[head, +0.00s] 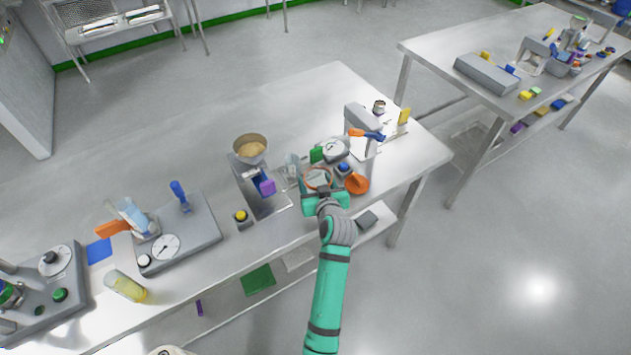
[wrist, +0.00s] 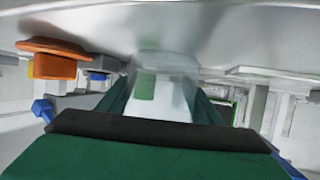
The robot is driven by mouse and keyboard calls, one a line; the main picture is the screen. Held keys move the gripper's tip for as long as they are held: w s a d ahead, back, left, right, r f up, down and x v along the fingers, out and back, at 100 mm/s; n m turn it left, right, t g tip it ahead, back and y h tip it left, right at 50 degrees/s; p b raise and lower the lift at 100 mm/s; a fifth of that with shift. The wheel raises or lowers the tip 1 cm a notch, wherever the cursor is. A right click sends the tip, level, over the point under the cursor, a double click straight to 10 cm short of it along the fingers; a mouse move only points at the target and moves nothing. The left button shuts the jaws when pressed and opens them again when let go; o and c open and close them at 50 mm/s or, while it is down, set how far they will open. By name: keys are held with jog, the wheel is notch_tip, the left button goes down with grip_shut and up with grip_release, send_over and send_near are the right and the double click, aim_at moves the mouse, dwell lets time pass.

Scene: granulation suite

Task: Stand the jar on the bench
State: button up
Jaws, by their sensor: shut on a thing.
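The jar (wrist: 168,72) is a clear, see-through vessel with a green patch, seen between the two green fingers in the wrist view. My gripper (wrist: 165,100) is shut on it. In the head view my gripper (head: 322,191) is low over the front right part of the bench (head: 310,105). A round top with a reddish rim (head: 318,176) shows between its fingers there. The wrist picture looks upside down, with the pale bench surface along its top. The jar's end lies close to that surface; I cannot tell whether they touch.
An orange knob-like piece (head: 356,183) stands close right of my gripper, and a round dial (head: 334,150) behind it. A grey stand with a bowl (head: 250,148) is to the left.

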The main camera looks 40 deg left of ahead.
jog(key=shift+f, duration=0.2)
jog(key=o, duration=1.9)
jog(key=shift+r, duration=0.15)
